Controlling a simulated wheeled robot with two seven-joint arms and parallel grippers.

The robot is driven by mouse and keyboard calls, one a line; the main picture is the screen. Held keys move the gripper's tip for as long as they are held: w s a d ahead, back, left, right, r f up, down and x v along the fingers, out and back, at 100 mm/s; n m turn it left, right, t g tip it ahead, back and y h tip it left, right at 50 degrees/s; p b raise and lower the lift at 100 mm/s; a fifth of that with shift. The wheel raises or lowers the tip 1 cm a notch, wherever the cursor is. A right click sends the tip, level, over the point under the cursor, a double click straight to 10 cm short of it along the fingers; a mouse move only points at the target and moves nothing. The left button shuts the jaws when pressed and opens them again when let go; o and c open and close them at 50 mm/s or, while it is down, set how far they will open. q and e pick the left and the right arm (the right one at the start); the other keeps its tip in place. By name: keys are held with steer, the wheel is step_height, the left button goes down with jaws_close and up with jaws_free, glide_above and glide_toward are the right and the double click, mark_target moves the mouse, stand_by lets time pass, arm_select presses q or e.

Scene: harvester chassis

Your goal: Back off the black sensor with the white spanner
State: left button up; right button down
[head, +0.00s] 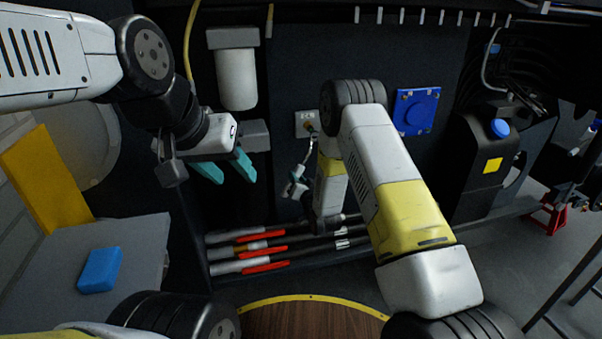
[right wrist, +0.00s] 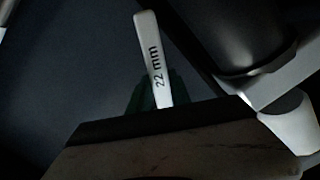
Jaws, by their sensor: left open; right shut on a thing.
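My right gripper (head: 295,188) is mostly hidden behind its own wrist in the head view. It is shut on the spanner. The spanner (head: 304,152) shows as a thin pale bar rising from the gripper towards a small fitting (head: 311,127) on a labelled plate (head: 300,117). The fitting looks brassy and dark; I cannot tell whether the spanner's head is around it or beside it. In the right wrist view the spanner's handle (right wrist: 153,55) is white and marked "22 mm"; its jaw end is not visible there. My left gripper (head: 224,168) is open and empty, left of the plate.
A white canister (head: 236,78) hangs on the dark wall above my left gripper. A blue square flange (head: 416,110) is right of the plate. Several hoses with red sleeves (head: 262,250) lie below. A blue block (head: 99,270) rests on a grey surface at left.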

steer(key=shift+x, duration=1.5)
steer(key=shift+w+r, duration=0.2)
steer(key=shift+w, duration=0.05)
steer(key=shift+x, duration=0.85)
steer(key=shift+r, duration=0.15)
steer(key=shift+d, duration=0.15)
steer(key=d+n, duration=0.1)
steer(key=w+d+f+n, duration=0.1)
steer(key=shift+d+f, duration=0.2)
steer(key=shift+d, duration=0.2)
steer(key=shift+d+n, duration=0.1)
steer(key=shift+n, duration=0.2)
steer(key=shift+w+d+f+n+h, duration=0.2)
steer(key=shift+w+d+n, duration=0.1)
steer(key=shift+d+n, duration=0.35)
steer(key=shift+w+d+f+n+h, duration=0.2)
steer(key=shift+d+n, duration=0.25)
steer(key=shift+d, duration=0.45)
